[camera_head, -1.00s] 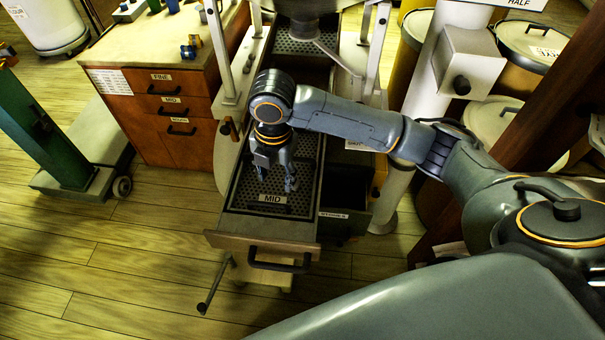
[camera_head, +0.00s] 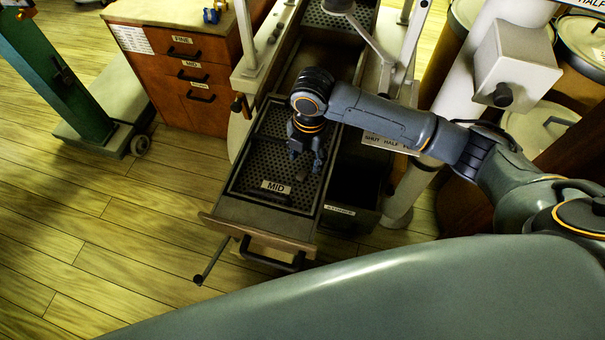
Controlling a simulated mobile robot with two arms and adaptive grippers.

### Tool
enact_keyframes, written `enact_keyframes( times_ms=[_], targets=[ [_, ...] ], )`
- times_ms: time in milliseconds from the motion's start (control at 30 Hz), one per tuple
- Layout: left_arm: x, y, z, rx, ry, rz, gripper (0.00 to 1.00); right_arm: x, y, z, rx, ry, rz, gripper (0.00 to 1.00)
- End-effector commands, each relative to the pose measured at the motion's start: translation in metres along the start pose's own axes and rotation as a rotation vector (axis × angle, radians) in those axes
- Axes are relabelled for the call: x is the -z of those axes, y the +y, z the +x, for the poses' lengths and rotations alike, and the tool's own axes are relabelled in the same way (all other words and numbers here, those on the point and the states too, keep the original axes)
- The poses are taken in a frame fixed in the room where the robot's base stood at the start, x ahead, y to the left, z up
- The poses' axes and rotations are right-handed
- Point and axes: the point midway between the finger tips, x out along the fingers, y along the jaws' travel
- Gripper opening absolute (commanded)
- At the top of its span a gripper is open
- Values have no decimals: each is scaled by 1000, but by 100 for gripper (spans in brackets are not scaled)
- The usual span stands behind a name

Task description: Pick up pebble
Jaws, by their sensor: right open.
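My right gripper (camera_head: 306,160) is open and points down over the pulled-out drawer (camera_head: 262,222) labelled MID. The drawer has a dark perforated screen floor (camera_head: 279,125) inside a raised frame. The gripper hangs above the front part of this screen, just behind the MID label (camera_head: 275,187). I cannot clearly make out a pebble; the gripper and its dark shadow hide part of the screen. Whether the fingertips touch the screen cannot be told. My left gripper is not in view.
A dark open bin (camera_head: 357,190) labelled STONES stands right of the drawer. White posts and a grey box (camera_head: 515,65) stand further right. A wooden cabinet (camera_head: 190,75) and a green post (camera_head: 50,75) are at the left. Plank floor (camera_head: 120,230) at front left is clear.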

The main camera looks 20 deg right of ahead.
Motion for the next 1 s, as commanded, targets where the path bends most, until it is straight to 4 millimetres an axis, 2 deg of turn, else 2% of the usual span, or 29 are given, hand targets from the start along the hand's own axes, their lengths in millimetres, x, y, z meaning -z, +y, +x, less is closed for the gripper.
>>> enact_keyframes(
  times_ms=[233, 500, 733, 767, 933, 1000],
  targets=[
    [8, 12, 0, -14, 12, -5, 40, 4, 0, 16, 1, 2, -1, 49],
    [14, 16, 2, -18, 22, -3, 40, 9, 0, 54, 2, 0, 0, 49],
    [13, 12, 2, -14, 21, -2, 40, 9, 0, 56, -2, -1, -2, 49],
    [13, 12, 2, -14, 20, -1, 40, 9, 0, 56, -2, -1, -2, 45],
    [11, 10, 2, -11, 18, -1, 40, 9, 0, 56, -2, -1, -1, 10],
    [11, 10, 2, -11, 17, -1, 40, 9, 0, 56, -1, -1, -1, 0]
  ],
)
